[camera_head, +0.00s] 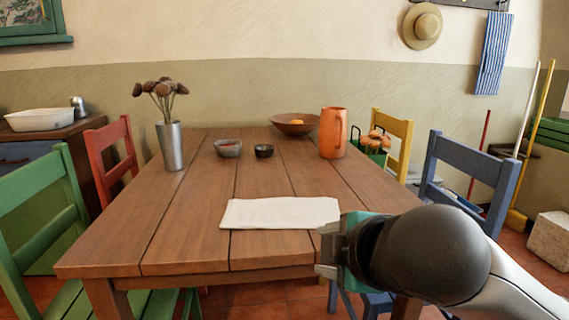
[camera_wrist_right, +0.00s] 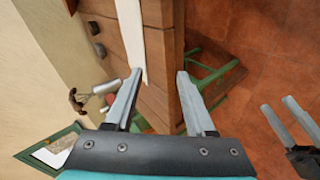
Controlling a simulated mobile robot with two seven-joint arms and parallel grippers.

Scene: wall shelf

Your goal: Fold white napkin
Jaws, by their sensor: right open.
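The white napkin (camera_head: 280,212) lies flat near the front edge of the table as a wide, shallow rectangle. It shows as a narrow white strip in the right wrist view (camera_wrist_right: 130,30). My right gripper (camera_head: 328,249) is open and empty at the table's front edge, beside the napkin's right end. In the wrist view my right fingers (camera_wrist_right: 160,75) are spread, with the left fingertip close to the napkin's near end; I cannot tell whether they touch. My left gripper (camera_wrist_right: 278,104) shows only in the wrist view, its fingers apart and empty, over the floor.
The wooden table (camera_head: 180,225) is clear around the napkin. Farther back stand a metal vase (camera_head: 170,147), a grey bowl (camera_head: 228,148), a small dark bowl (camera_head: 264,151), a brown bowl (camera_head: 295,124) and an orange pitcher (camera_head: 333,134). Coloured chairs surround the table.

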